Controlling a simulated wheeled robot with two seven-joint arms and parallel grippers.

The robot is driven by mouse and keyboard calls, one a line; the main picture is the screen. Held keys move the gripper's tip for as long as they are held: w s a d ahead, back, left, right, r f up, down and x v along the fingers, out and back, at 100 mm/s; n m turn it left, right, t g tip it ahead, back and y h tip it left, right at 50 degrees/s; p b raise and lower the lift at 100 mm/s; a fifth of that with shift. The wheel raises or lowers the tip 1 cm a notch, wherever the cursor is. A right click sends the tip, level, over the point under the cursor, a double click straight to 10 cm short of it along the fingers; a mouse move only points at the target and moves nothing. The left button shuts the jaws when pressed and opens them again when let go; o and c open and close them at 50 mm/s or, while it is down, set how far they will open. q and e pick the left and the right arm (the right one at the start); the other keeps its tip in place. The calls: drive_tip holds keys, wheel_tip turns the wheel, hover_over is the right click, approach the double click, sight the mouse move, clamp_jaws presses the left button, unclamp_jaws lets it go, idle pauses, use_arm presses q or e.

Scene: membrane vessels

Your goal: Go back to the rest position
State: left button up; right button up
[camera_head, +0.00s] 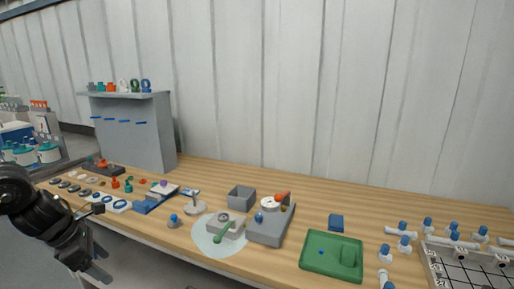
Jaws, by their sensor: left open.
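My left gripper (99,266) comes in at the lower left on a black arm, in front of the table's near edge. Its fingers are apart and nothing shows between them. It is below the tabletop's front edge and away from the things on the table. My right gripper is not in view.
A grey shelf unit (135,130) stands at back left. Small rings and parts lie near my left arm.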

use_arm(q)
drive_tip(key=w+d+f+n+t+h, duration=0.3)
drive_tip(key=w+d+f+n+h, duration=0.1)
drive_tip(key=w+d+f+n, duration=1.1)
wheel_tip(320, 180, down, 14)
drive_tip(key=s+n+t, duration=0.1)
drive_tip(key=s+n, duration=0.1)
drive_tip(key=n, duration=0.3)
drive_tip(key=s+a+f+n+g+y, duration=0.1)
drive_tip(key=s+f+n+y, duration=0.2)
drive_tip(key=s+f+n, duration=0.8)
drive_tip(key=s+f+n+y, duration=0.2)
drive_tip(key=s+f+n, duration=0.3)
drive_tip(key=s+f, duration=1.2)
drive_tip(key=s+f+n+g+y, duration=0.1)
drive_tip(key=s+f, duration=0.4)
drive_tip(key=s, duration=0.8)
drive_tip(key=s+d+f+n+g+y, duration=0.1)
drive_tip(key=s+f+n+g, duration=0.2)
drive_tip(key=s, duration=1)
wheel_tip(320, 180, down, 2)
drive_tip(key=n, duration=0.3)
drive_tip(key=shift+s+g+y, duration=0.3)
drive_tip(key=shift+s+g, duration=0.05)
drive_tip(key=shift+g, duration=0.05)
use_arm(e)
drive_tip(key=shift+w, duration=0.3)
